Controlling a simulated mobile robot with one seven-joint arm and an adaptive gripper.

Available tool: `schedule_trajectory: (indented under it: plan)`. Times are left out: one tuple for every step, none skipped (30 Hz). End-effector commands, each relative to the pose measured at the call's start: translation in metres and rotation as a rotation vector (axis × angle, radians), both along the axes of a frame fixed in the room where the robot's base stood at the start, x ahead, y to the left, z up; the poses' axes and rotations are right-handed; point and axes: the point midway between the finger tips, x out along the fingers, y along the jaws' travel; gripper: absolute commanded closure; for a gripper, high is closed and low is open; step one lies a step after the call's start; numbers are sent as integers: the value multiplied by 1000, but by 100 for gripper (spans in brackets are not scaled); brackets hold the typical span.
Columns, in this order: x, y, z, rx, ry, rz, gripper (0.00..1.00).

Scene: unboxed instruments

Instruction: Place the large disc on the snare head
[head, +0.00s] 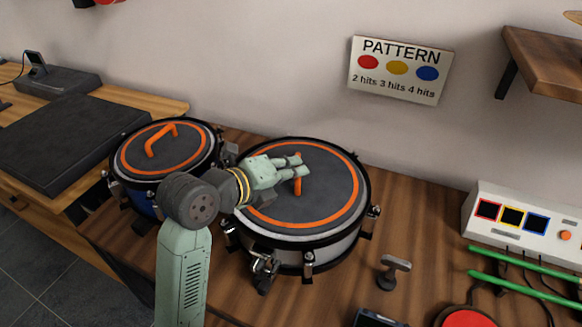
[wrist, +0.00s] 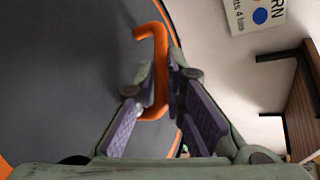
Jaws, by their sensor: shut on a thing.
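The large disc (head: 325,195) is dark grey with an orange ring and an orange handle (head: 297,183). It lies flat over the top of the snare drum (head: 330,250), inside the rim; I cannot tell whether it touches the head, which it largely covers. My gripper (head: 303,166) is above the disc, shut on its handle. In the wrist view the handle (wrist: 159,45) passes between the fingers of my gripper (wrist: 162,82), with the disc's dark face (wrist: 75,70) to the left.
A smaller blue drum (head: 142,198) with a similar orange-handled disc (head: 135,150) stands to the left. A control box (head: 525,225), green sticks (head: 515,283) and a small grey stand (head: 394,270) are at right. A shelf (head: 545,62) juts out at upper right.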

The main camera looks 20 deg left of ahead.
Motion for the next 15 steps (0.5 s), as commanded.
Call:
schedule_trajectory:
  plan:
    - [0, 0, 0, 1, -2, 0, 100]
    - [0, 0, 0, 1, -2, 0, 100]
    - [0, 0, 0, 1, -2, 0, 100]
    - [0, 0, 0, 1, -2, 0, 100]
    - [0, 0, 0, 1, -2, 0, 100]
    - [0, 0, 0, 1, -2, 0, 100]
    - [0, 0, -1, 1, -2, 0, 100]
    - [0, 0, -2, 1, -2, 0, 100]
    - [0, 0, -3, 1, -2, 0, 100]
    - [0, 0, -2, 1, 0, 0, 88]
    - [0, 0, -2, 1, 0, 0, 86]
    - [0, 0, -2, 1, 0, 0, 83]
    - [0, 0, -2, 1, 0, 0, 81]
    - [0, 0, -2, 1, 0, 0, 79]
    - [0, 0, -2, 1, 0, 0, 76]
